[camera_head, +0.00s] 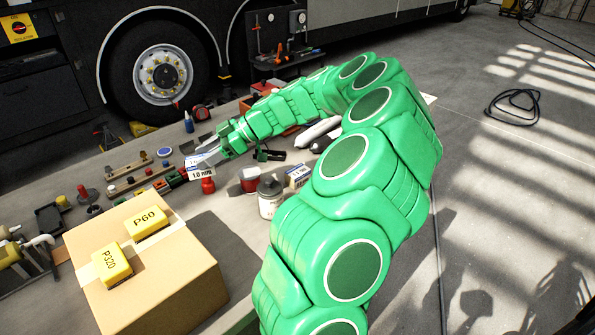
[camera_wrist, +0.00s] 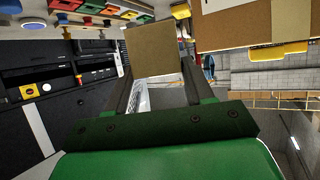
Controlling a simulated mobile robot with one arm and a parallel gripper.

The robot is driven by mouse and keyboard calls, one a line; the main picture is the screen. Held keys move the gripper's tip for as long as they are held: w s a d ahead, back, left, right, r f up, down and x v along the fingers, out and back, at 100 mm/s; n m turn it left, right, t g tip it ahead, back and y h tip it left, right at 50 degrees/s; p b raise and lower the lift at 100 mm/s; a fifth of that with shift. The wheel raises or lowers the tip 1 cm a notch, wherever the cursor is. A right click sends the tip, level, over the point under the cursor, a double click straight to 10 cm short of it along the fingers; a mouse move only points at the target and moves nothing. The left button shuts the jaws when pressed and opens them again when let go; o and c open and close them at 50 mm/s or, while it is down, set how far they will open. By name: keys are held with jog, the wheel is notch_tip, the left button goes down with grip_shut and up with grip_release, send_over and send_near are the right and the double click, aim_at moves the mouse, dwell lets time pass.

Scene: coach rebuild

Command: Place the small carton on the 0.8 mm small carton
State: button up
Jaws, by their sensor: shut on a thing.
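My gripper (camera_head: 213,158) is shut on a small white and blue carton (camera_head: 201,172) whose label reads 1.0 mm. In the wrist view a plain brown face of this carton (camera_wrist: 152,50) shows between the fingertips (camera_wrist: 155,80). It is held over the bench, left of a second small white and blue carton (camera_head: 297,174). That second carton stands behind a white jar, partly hidden by my arm. Its label is too small to read for certain, so I cannot tell whether it is the 0.8 mm one.
The white jar (camera_head: 268,205) and a red and grey item (camera_head: 249,181) stand between the two cartons. A red object (camera_head: 208,186) is just below the held carton. A large cardboard box (camera_head: 160,275) with yellow P60 and P320 blocks fills the front left. Tools crowd the bench's left.

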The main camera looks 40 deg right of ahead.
jog(key=s+d+r+m+t+h, duration=0.2)
jog(key=s+d+m, duration=0.1)
jog(key=s+d, duration=0.3)
jog(key=s+d+r+m+t+h, duration=0.2)
jog(key=s+d+m+h, duration=0.15)
jog(key=s, duration=0.55)
jog(key=s+d+r+m+t+h, duration=0.2)
jog(key=s+d, duration=0.3)
jog(key=s, duration=0.2)
send_over(305, 172)
jog(key=shift+a+f, duration=0.1)
jog(key=shift+f, duration=6.4)
jog(key=shift+f, duration=0.1)
jog(key=o, duration=1.1)
jog(key=shift+c, duration=0.2)
